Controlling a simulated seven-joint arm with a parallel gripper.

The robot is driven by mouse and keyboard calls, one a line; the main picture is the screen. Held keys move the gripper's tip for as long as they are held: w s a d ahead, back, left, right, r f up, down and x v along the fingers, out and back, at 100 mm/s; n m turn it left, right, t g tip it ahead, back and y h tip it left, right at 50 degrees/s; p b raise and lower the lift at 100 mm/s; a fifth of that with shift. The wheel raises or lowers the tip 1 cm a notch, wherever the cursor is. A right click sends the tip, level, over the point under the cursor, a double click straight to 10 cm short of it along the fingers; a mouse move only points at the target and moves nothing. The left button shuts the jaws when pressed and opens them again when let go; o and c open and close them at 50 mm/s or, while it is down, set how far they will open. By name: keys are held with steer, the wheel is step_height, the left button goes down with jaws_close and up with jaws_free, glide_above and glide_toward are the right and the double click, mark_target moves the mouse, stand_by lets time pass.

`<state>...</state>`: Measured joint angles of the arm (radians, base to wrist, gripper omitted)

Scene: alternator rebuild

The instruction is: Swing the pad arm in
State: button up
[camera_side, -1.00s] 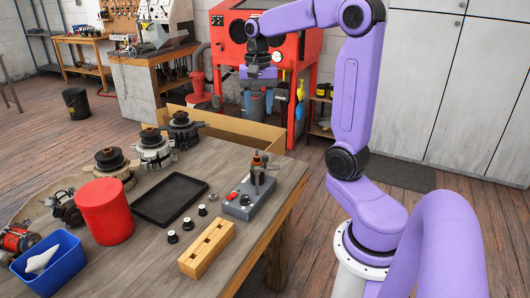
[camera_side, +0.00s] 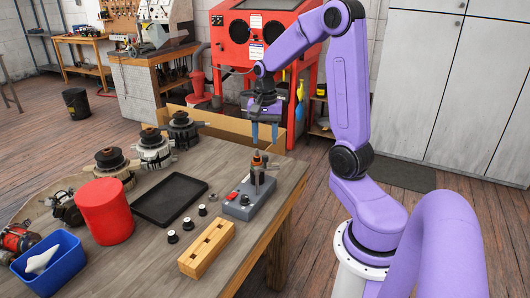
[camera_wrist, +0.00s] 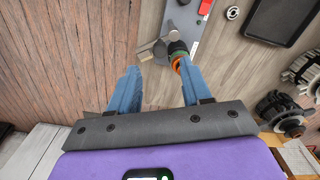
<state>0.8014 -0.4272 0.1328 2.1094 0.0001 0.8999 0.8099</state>
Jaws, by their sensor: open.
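A grey fixture block (camera_side: 240,209) with a red button sits near the table's right edge. On it stands an upright part with a copper-orange tip (camera_side: 257,157), beside a dark metal arm (camera_side: 268,168). My gripper (camera_side: 265,138) hangs just above and behind the fixture, its blue fingers pointing down, open and empty. In the wrist view the open fingers (camera_wrist: 157,72) point toward the fixture (camera_wrist: 184,20). The metal arm (camera_wrist: 152,50) lies past and between the fingertips. The orange-tipped part (camera_wrist: 178,60) appears close to the right finger; I cannot tell whether they touch.
A wooden block with holes (camera_side: 207,249) and small black-and-white parts (camera_side: 188,223) stand left of the fixture. A black tray (camera_side: 154,212), a red canister (camera_side: 105,211), a blue bin (camera_side: 65,262) and several alternator parts (camera_side: 152,148) fill the left. A cardboard box (camera_side: 222,122) is behind.

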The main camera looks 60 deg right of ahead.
mark_target(265, 156)
step_height(265, 156, down, 6)
stand_by(0.4)
jaws_close()
